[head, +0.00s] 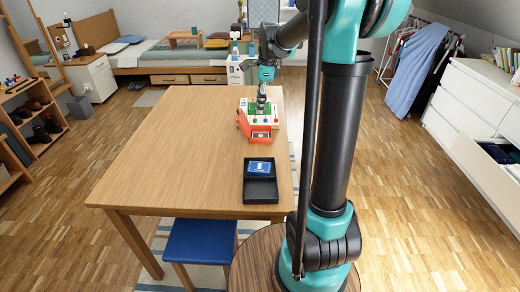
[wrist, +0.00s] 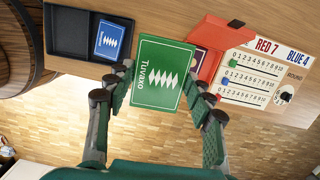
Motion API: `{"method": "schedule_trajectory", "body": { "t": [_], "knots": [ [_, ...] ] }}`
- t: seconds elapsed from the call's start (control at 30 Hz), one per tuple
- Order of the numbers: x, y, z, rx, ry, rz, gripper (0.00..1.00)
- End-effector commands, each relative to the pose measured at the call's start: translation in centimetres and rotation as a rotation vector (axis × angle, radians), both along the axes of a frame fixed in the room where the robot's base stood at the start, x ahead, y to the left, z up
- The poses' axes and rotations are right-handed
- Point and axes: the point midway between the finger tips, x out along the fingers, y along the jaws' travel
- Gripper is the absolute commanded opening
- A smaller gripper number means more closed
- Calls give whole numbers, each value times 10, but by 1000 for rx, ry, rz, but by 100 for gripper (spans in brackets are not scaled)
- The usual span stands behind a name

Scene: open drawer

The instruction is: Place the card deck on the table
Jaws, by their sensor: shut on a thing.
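A green card deck (wrist: 160,73) with white zigzag marks and the word "Tuvaxo" is between the fingers of my gripper (wrist: 164,92) in the wrist view. The fingers are shut on its two sides. In the head view my gripper (head: 261,98) is over the far right part of the wooden table (head: 175,140). From these views I cannot tell how high the deck is above the table. A blue card deck (wrist: 107,40) lies in an open black box (wrist: 66,32), which stands at the table's near right in the head view (head: 261,197).
An open red box (wrist: 213,47) with a card deck partly visible inside lies near the right edge. A white scoreboard (wrist: 255,76) reading "RED 7" and "BLUE 4" is beside it. The table's left and middle are clear. A blue stool (head: 200,241) stands at the front.

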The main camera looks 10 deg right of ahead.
Motion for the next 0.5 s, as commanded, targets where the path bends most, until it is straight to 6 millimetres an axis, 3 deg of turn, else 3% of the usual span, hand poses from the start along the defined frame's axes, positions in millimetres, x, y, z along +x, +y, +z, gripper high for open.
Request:
{"method": "schedule_trajectory", "body": {
  "t": [0.13, 0.23, 0.5],
  "knots": [
    [1, 0, -3, 0, 0, -51, 22],
    [1, 0, -16, 0, 0, -59, 22],
    [1, 0, -80, 0, -1, -57, 22]
  ]
}}
